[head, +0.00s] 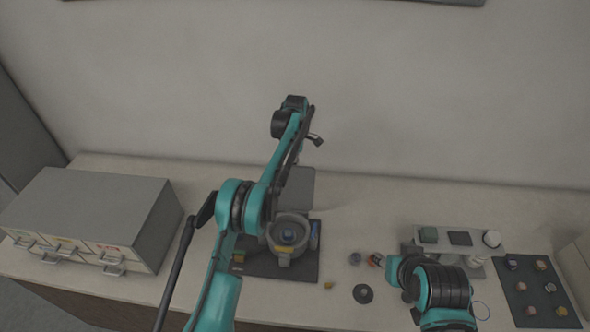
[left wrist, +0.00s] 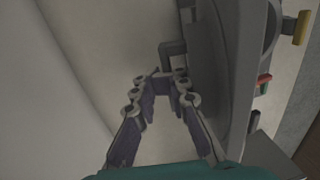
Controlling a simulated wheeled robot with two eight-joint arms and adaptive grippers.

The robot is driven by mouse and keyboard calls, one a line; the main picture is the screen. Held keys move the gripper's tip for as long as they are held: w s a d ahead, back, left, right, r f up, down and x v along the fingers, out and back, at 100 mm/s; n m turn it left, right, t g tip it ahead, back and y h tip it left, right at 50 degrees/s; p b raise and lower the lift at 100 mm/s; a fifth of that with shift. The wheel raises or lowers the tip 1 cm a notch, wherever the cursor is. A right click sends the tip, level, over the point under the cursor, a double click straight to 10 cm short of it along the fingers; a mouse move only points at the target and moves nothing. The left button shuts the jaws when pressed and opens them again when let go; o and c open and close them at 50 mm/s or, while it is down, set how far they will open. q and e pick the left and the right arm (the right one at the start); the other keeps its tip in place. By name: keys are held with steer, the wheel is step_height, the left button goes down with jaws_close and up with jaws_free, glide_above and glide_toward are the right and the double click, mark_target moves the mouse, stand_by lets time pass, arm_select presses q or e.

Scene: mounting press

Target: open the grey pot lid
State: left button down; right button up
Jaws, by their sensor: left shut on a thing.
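The grey round pot (head: 288,252) stands on a dark mat left of centre in the head view, with its top open and a small blue piece (head: 287,236) inside. A grey flat panel (head: 300,190) rises behind it and looks like the lid, swung back. In the left wrist view, a big grey plate (left wrist: 215,70) stands close on the right. My left gripper (left wrist: 162,82) is shut on a small grey part at its edge, apparently the lid's handle. In the head view my left arm hides most of that grip. My right gripper is hidden behind its own arm.
A grey drawer cabinet (head: 95,215) stands at the left. Small parts and a black disc (head: 363,294) lie right of the pot. A light tray (head: 460,240) and a dark mat (head: 540,292) with several small pieces are farther right. The wall is close behind.

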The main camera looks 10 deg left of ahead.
arm_select(q)
steer(key=shift+d+f, duration=0.1)
steer(key=shift+f, duration=0.7)
arm_select(e)
steer(key=shift+f, duration=0.15)
arm_select(q)
steer(key=c, duration=1.6)
jaws_free()
steer(key=shift+o, duration=0.7)
steer(key=shift+w, duration=0.1)
arm_select(e)
steer(key=shift+w, duration=0.1)
arm_select(q)
steer(key=r, duration=0.2)
steer(key=w+r, duration=0.1)
steer(key=r, duration=0.1)
steer(key=shift+w+r, duration=0.1)
steer(key=shift+r, duration=0.1)
step_height(320, 180, up, 4)
steer(key=shift+r, duration=0.25)
arm_select(e)
steer(key=shift+w, duration=0.5)
arm_select(q)
steer(key=shift+s, duration=0.2)
arm_select(e)
steer(key=shift+s, duration=0.1)
